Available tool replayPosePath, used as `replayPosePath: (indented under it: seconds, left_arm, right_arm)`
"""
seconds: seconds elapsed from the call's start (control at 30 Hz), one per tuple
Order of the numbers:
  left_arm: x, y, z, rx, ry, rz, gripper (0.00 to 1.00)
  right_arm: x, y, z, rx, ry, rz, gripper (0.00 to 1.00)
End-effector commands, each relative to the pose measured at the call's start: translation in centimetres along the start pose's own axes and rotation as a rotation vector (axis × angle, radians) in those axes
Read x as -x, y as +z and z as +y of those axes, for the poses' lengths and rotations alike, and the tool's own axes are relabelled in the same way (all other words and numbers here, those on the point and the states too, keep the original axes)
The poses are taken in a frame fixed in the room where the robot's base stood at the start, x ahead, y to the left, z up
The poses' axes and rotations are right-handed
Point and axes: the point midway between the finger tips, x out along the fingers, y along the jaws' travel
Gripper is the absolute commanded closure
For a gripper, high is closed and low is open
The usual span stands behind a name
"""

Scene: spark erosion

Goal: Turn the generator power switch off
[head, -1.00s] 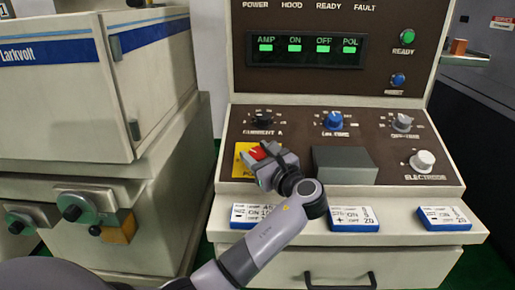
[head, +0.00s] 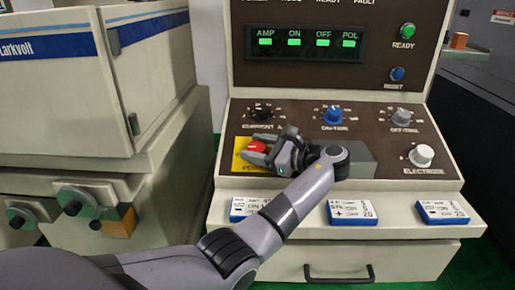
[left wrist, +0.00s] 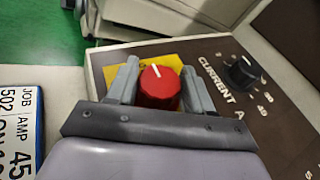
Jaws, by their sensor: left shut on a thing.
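The generator power switch is a red rotary knob (head: 257,147) on a yellow plate (head: 240,163) at the left of the generator's brown control panel. In the left wrist view the red knob (left wrist: 159,88) shows a white pointer line tilted slightly left of straight up the picture. My left gripper (head: 258,155) is at the knob, and in the left wrist view its two grey fingers (left wrist: 160,88) stand on either side of the knob, shut on it. The lettering on the yellow plate is mostly hidden by the gripper. My right gripper is not in view.
A current knob (head: 262,110), a blue on-time knob (head: 333,115) and a grey off-time knob (head: 401,116) sit above. A grey box (head: 361,158) and a white electrode knob (head: 421,155) are to the right. Job cards (head: 352,213) lie on the ledge below. The display (head: 306,43) is lit green.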

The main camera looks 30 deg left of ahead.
Motion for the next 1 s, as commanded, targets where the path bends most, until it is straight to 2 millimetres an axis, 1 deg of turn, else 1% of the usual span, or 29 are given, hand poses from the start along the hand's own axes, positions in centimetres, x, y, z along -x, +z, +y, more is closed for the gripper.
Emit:
replayPosePath:
  seconds: [0.33, 0.37, 0.4, 0.67, 0.77, 0.87, 1.0]
  left_arm:
    - [-0.1, -0.1, 0.1, -0.002, 0.006, 0.002, 0.80]
    - [-0.1, -0.1, 0.1, -0.002, 0.006, 0.002, 0.39]
    - [-0.1, -0.1, 0.1, -0.002, 0.006, 0.002, 0.28]
    - [-0.1, 0.0, 0.1, -0.001, 0.004, 0.001, 0.28]
    - [0.0, 0.4, -0.1, 0.000, 0.003, 0.000, 0.28]
    - [0.1, 1.5, -0.5, 0.005, 0.003, 0.000, 0.28]
    - [0.6, 4.2, -1.4, 0.006, 0.003, 0.000, 0.28]
  right_arm:
    - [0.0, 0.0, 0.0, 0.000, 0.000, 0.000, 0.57]
    - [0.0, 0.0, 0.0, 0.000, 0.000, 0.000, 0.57]
    - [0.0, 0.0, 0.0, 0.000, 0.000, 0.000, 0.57]
    - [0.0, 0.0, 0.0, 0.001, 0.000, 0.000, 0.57]
    - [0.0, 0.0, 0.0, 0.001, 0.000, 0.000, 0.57]
    - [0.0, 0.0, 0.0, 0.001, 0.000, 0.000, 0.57]
    - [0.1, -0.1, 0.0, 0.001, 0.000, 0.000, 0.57]
